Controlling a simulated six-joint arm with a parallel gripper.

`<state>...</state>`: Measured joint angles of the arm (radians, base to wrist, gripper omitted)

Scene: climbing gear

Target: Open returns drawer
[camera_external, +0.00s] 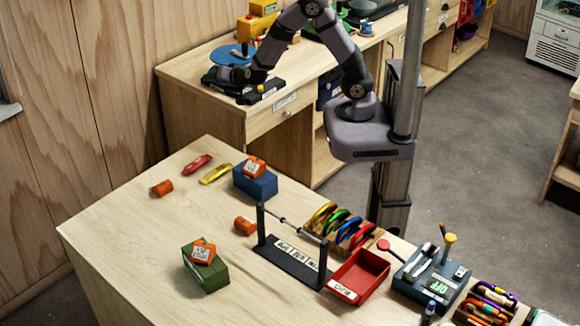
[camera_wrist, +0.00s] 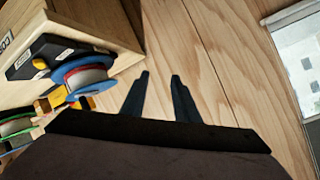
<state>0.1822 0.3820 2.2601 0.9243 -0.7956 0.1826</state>
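A wooden drawer front with a white label (camera_external: 285,100) shows on the near end of the back bench in the external view. It looks shut and flush, with a small dark knob or pull below the label. The label is too small to read, so I cannot tell whether this is the returns drawer.
A black device (camera_wrist: 60,55) and a blue-rimmed spool (camera_wrist: 84,76) are left of my fingers in the wrist view. The front table holds a red tray (camera_external: 360,276), a dark rack (camera_external: 290,262), a green box (camera_external: 205,268) and a blue box (camera_external: 255,182). Bare floor lies to the right.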

